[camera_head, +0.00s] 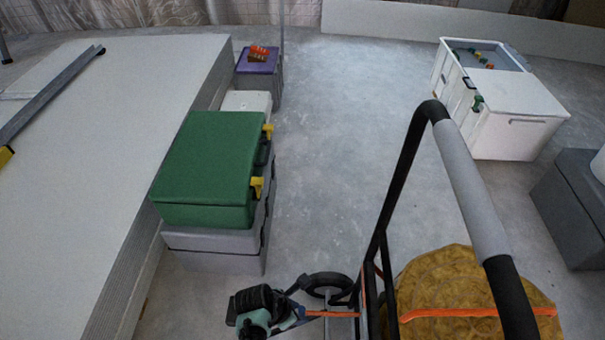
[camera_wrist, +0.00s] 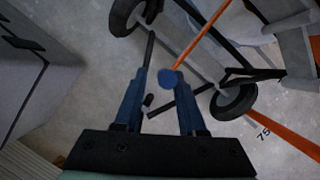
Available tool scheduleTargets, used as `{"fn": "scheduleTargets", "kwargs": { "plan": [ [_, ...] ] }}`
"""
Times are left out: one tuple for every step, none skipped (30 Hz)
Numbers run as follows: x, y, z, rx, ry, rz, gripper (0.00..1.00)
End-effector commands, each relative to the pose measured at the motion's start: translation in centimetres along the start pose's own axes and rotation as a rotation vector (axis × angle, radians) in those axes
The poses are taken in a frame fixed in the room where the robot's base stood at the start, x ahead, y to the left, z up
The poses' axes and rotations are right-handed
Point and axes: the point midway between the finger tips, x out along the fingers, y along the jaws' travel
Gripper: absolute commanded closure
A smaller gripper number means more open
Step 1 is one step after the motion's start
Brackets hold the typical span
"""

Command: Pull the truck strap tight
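A hand truck with a black frame (camera_head: 388,215) and a grey-sleeved handle stands at the lower right in the head view. It bears a yellow-brown roll (camera_head: 440,280). An orange strap (camera_head: 450,312) crosses the roll and runs left past the frame. In the wrist view the strap (camera_wrist: 205,30) leads down to a round blue knob (camera_wrist: 170,77) at its end. My gripper (camera_wrist: 157,82) is open, its blue fingers apart, with the knob at the right fingertip. I cannot tell whether they touch. In the head view my gripper (camera_head: 290,316) is near the strap's left end.
A green case (camera_head: 208,165) on grey boxes stands beside a stack of pale panels (camera_head: 110,150) at left. A white bin (camera_head: 515,115) and a dark grey box (camera_head: 568,205) stand at right. The floor (camera_head: 330,150) between is clear. The truck's wheels (camera_wrist: 234,101) are close to my gripper.

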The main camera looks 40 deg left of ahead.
Motion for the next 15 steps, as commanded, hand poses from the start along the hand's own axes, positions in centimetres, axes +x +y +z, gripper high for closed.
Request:
{"fn": "scheduleTargets", "kwargs": {
  "plan": [
    [0.0,0.0,0.1,0.002,-0.001,0.0,0.49],
    [0.0,0.0,0.1,0.003,-0.002,0.0,0.47],
    [0.0,-0.1,0.2,0.003,-0.002,-0.001,0.47],
    [0.0,-0.1,0.2,0.004,-0.003,-0.001,0.47],
    [0.0,-0.1,0.3,0.004,-0.003,-0.001,0.47],
    [0.1,-0.1,0.3,0.005,-0.003,-0.002,0.47],
    [0.1,-0.1,0.3,0.005,-0.003,-0.002,0.47],
    [0.1,-0.1,0.3,0.006,-0.004,-0.002,0.47],
    [0.1,-0.1,0.3,0.006,-0.004,-0.002,0.47],
    [0.0,-0.1,0.4,0.006,-0.004,-0.002,0.47],
    [-0.1,-0.1,0.4,0.007,-0.004,-0.002,0.47],
    [-0.4,-0.1,0.4,0.007,-0.004,-0.002,0.47],
    [-0.6,-0.1,0.5,0.007,-0.005,-0.002,0.47],
    [-1.0,-0.2,0.5,0.006,-0.005,-0.003,0.47],
    [-1.6,-0.2,0.5,0.006,-0.004,-0.003,0.47]
  ]
}}
